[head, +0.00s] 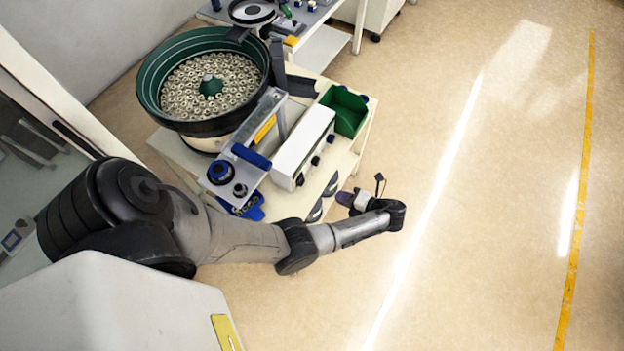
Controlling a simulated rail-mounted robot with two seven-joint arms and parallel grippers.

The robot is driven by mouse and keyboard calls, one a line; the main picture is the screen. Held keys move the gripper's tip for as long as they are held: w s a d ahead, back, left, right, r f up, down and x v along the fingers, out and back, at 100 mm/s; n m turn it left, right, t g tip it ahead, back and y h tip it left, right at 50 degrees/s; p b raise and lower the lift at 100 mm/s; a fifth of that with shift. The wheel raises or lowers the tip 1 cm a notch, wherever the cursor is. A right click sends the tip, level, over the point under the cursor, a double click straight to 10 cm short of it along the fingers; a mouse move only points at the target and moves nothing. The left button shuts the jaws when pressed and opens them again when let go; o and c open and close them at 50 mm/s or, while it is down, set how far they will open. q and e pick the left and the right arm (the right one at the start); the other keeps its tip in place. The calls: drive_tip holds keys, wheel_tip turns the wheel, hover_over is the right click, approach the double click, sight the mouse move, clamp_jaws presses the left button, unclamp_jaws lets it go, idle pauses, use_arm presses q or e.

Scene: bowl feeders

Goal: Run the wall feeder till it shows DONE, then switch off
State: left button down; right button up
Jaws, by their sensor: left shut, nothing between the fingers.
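A large bowl feeder with a green bowl (152,88) full of small ring-like parts stands on a pale table by the wall. I take it as the wall feeder. No display reading can be made out. My left gripper (344,198) is shut and empty, just off the table's front corner, apart from the box. Its fingers are small and hard to make out. My right gripper is out of view.
A green bin (345,110) sits at the table's right end. A second, smaller feeder (253,11) stands on another table behind. A white cabinet (372,14) is at the top. The floor to the right is clear, with a yellow line (580,190).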

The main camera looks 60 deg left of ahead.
sight(302, 183)
use_arm(q)
drive_tip(key=b+x, duration=0.2)
drive_tip(key=x, duration=1.2)
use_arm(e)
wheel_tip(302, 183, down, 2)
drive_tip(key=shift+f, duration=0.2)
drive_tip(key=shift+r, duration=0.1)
